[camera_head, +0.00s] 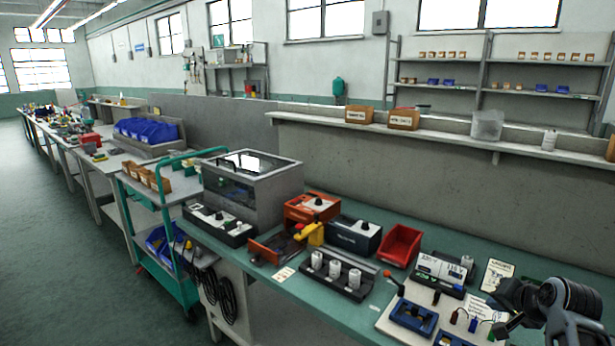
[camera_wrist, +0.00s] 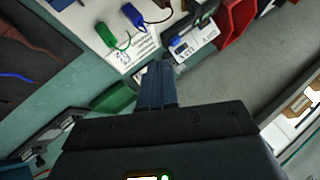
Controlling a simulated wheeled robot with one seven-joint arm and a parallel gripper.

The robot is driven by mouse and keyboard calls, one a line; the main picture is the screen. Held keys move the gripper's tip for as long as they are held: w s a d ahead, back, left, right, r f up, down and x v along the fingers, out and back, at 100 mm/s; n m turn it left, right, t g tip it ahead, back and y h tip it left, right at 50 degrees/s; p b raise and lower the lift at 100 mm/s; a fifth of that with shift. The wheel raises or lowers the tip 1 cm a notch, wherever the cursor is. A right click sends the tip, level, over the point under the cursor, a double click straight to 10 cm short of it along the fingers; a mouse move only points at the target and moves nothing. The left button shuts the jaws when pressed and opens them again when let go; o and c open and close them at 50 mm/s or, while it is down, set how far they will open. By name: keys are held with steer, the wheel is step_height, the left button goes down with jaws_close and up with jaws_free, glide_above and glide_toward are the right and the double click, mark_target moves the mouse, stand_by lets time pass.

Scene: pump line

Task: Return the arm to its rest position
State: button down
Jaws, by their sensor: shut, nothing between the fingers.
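My gripper (camera_wrist: 158,70) shows in the wrist view with its two fingers together and nothing between them. In the head view my arm (camera_head: 560,305) reaches in at the lower right corner, bent low over the bench's right end. The fingertips are hard to make out there against the dark parts.
The bench (camera_head: 350,318) holds a white board with a blue fixture (camera_head: 413,316), a red bin (camera_head: 401,245), a block with white cylinders (camera_head: 335,274) and a clear-lidded box (camera_head: 252,190). A ledge (camera_head: 450,137) runs along the wall behind. A green cart (camera_head: 185,290) stands left.

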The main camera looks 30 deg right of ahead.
steer(key=a+f+n, duration=0.1)
steer(key=a+f, duration=0.1)
steer(key=a, duration=0.2)
steer(key=a+f, duration=0.2)
steer(key=a, duration=0.3)
steer(key=s+a+f+n+t, duration=0.1)
steer(key=a+f, duration=0.1)
steer(key=a, duration=0.3)
steer(key=shift+a+f+n, duration=0.1)
steer(key=shift+n, duration=0.2)
steer(key=s+a+r+n+t+y+b, duration=0.15)
steer(key=s+a+n, duration=0.25)
steer(key=s+a, duration=0.55)
steer(key=s+a+r+n+t, duration=0.1)
steer(key=s+a+n+t, duration=0.15)
steer(key=s+a, duration=0.7)
steer(key=s+a+r+n+t+y, duration=0.2)
steer(key=s+a+r+n, duration=0.4)
steer(key=a+r, duration=0.3)
step_height(320, 180, up, 3)
steer(key=shift+s+a+f+y, duration=0.2)
steer(key=shift+s+a+y, duration=0.15)
steer(key=shift+s+y, duration=0.3)
